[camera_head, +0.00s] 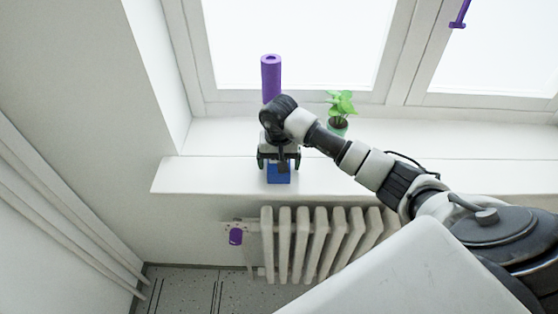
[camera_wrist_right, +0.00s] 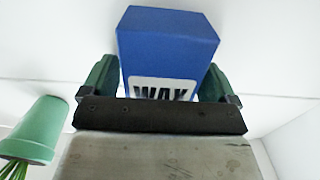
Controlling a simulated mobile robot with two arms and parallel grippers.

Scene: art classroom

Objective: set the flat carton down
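The flat carton is a blue box (camera_head: 279,174) with dark "WAX"-like lettering on a white label, and it also shows in the right wrist view (camera_wrist_right: 165,45). My right gripper (camera_head: 279,160) has its two green fingers against the carton's sides and is shut on it. The carton is at the white window sill (camera_head: 210,176), near its front edge. I cannot tell whether it touches the sill. My left gripper is not in view.
A tall purple cylinder (camera_head: 271,78) stands behind my right gripper on the sill. A plant in a green pot (camera_head: 338,126) stands to its right. The sill's left part is clear.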

